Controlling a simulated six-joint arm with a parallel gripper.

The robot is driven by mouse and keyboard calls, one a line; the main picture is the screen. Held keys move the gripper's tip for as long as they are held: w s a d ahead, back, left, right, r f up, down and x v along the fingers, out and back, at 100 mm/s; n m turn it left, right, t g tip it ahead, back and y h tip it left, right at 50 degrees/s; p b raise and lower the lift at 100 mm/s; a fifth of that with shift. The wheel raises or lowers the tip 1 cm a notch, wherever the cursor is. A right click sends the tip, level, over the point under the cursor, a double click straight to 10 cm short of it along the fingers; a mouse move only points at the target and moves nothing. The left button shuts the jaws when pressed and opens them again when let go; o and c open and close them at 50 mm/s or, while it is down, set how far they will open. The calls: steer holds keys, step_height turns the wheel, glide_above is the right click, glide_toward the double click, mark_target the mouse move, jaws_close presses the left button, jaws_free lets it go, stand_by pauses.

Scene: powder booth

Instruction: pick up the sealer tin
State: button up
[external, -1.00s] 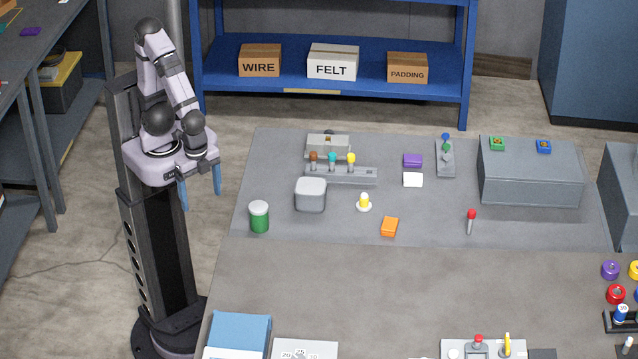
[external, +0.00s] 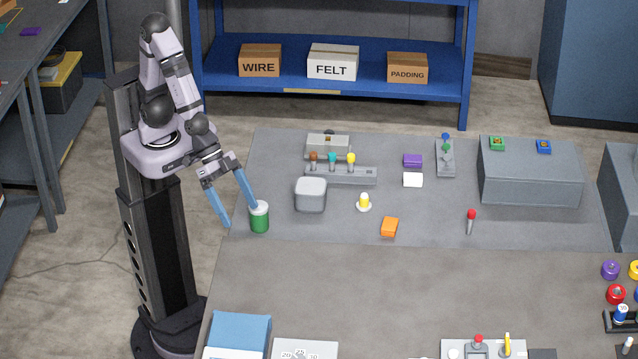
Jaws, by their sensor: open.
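A green tin with a pale lid (external: 260,221) stands upright at the left edge of the grey bench top; it looks like the sealer tin, though no label can be read. My gripper (external: 240,216) is open and empty, its two blue fingers pointing down and to the right. The right finger's tip overlaps the tin's lid in the picture; I cannot tell whether it touches. The left finger's tip is left of the tin, by the bench edge.
A grey rounded container (external: 311,195) stands right of the tin. Behind it is a grey rack (external: 345,177) with several coloured-top pegs. A yellow-and-white piece (external: 364,202) and an orange block (external: 389,227) lie further right.

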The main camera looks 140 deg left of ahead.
steer(key=w+a+r+n+t+y, duration=0.2)
steer(key=w+a, duration=0.1)
steer(key=a, duration=0.1)
steer(key=n+y+p, duration=0.1)
steer(key=n+y, duration=0.1)
steer(key=y, duration=0.5)
glide_toward(308, 186)
steer(key=w, duration=0.8)
steer(key=shift+t+y, duration=0.5)
steer(key=shift+y, duration=0.3)
steer(key=s, duration=0.1)
steer(key=s+a+f, duration=0.1)
steer(key=s, duration=0.1)
steer(key=s+a, duration=0.1)
steer(key=shift+s+a+f, duration=0.2)
steer(key=shift+s+f, duration=0.05)
steer(key=shift+s, duration=0.05)
steer(key=shift+s+d+f, duration=0.2)
steer(key=shift+s+f, duration=0.3)
steer(key=shift+s, duration=0.05)
steer(key=shift+b+x, duration=0.65)
steer(key=shift+x, duration=0.35)
steer(key=shift+w+a, duration=0.1)
steer(key=shift+a, duration=0.05)
